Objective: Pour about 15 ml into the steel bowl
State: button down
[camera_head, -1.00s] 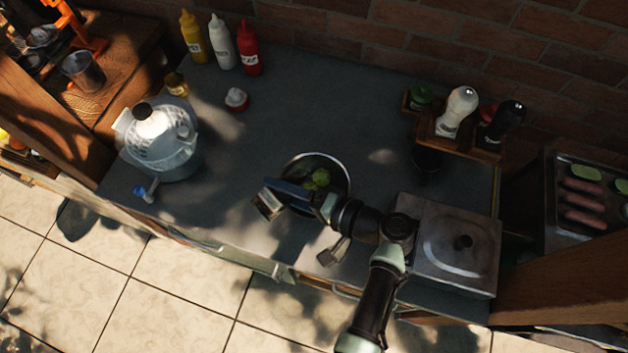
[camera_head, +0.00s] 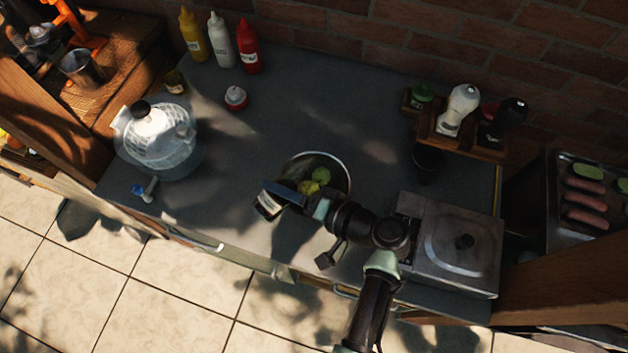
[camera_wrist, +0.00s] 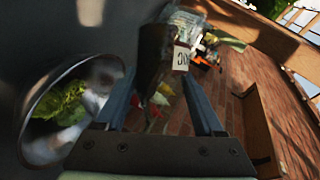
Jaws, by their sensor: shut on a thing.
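The steel bowl (camera_head: 347,174) stands near the front middle of the counter, with green leaves and something yellow inside. In the wrist view the bowl (camera_wrist: 45,92) is at the left, with leaves showing. My gripper (camera_head: 276,193) is shut on a dark, see-through-looking bottle (camera_head: 267,205) with a white label, at the bowl's left front side. In the wrist view the bottle (camera_wrist: 152,48) is between the two fingers (camera_wrist: 160,98). It looks tilted. Its mouth and any liquid stream cannot be made out. My gripper covers the bowl's front part.
A salad spinner (camera_head: 158,150) stands at the left. Yellow, white and red squeeze bottles (camera_head: 248,48) stand by the wall, with a small red-and-white container (camera_head: 236,97) before them. A lidded steel box (camera_head: 455,245) and a wooden condiment rack (camera_head: 455,140) are at the right. The middle back counter is clear.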

jog(key=shift+w+d+r+n+t+h, duration=0.15)
jog(key=shift+r+n+t+h, duration=0.2)
jog(key=shift+r+n, duration=0.5)
jog(key=shift+r, duration=0.1)
dwell(0.5)
jog(key=shift+w+d+r+n+t+h+b, duration=0.2)
jog(key=shift+d+n+t+h+b, duration=0.15)
jog(key=shift+n+h, duration=0.4)
jog(key=shift+a+n+b, duration=0.1)
jog(key=shift+n+b, duration=0.3)
jog(key=shift+n, duration=0.1)
jog(key=shift+s+a+n+t+h+b, duration=0.15)
jog(key=shift+s+n+t+h+b, duration=0.1)
jog(key=shift+n+t+h+b, duration=0.25)
jog(key=shift+s+a+n+t+h+b, duration=0.2)
jog(key=shift+n+h+b, duration=0.15)
jog(key=shift+b, duration=0.35)
jog(key=n+b, duration=0.1)
jog(key=n+t+h+b, duration=0.1)
jog(key=b, duration=0.1)
jog(key=shift+s+a+f, duration=0.15)
jog(key=shift+s+f, duration=0.05)
jog(key=shift+n+t+h+b, duration=0.25)
jog(key=shift+t+b, duration=0.05)
jog(key=shift+b, duration=0.25)
